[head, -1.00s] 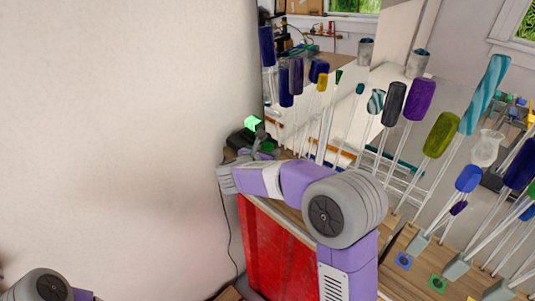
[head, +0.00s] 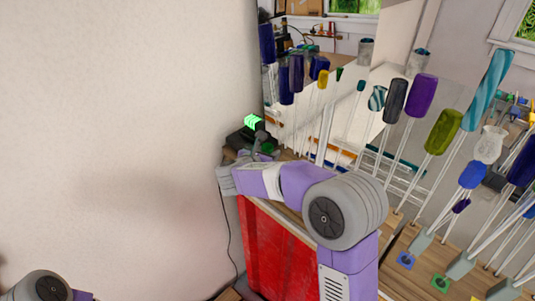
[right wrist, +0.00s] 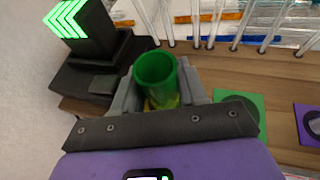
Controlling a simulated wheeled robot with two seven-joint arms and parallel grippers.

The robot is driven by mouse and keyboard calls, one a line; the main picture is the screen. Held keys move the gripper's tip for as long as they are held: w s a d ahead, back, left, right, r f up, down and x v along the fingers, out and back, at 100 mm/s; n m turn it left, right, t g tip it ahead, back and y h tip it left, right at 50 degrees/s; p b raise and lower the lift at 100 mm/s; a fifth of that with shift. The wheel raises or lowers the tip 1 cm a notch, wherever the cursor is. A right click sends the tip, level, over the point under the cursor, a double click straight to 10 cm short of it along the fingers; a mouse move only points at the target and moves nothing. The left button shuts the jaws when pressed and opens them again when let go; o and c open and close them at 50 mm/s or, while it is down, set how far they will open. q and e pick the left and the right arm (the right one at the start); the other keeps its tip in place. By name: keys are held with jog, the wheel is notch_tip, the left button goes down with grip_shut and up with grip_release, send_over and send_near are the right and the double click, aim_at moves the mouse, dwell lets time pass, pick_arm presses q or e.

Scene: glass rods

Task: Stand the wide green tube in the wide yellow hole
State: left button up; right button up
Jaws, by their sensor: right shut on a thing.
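The wide green tube (right wrist: 157,72) stands roughly upright between the fingers of my right gripper (right wrist: 158,98) in the right wrist view, its open top facing the camera. My right gripper is shut on it. A little yellow (right wrist: 163,104) shows just below the tube, between the fingers, where the yellow hole seems to be. The tube and fingers hide most of it, and I cannot tell whether the tube's foot is in the hole or above it. In the head view my right gripper (head: 262,150) is small, near the wall at the bench's far end. My left gripper is out of view.
A black device with a lit green arrow sign (right wrist: 82,20) stands close left of the gripper. A green square with a hole (right wrist: 240,104) and a purple one (right wrist: 310,122) lie to the right on the wooden bench. Several glass rods (right wrist: 220,20) stand behind.

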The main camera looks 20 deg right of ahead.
jog(key=shift+f, duration=0.1)
jog(key=o, duration=0.8)
jog(key=shift+s+a+r, duration=0.25)
jog(key=shift+s+a, duration=0.1)
jog(key=shift+a, duration=0.15)
jog(key=shift+v, duration=0.8)
jog(key=b+v, duration=0.1)
jog(key=v, duration=0.7)
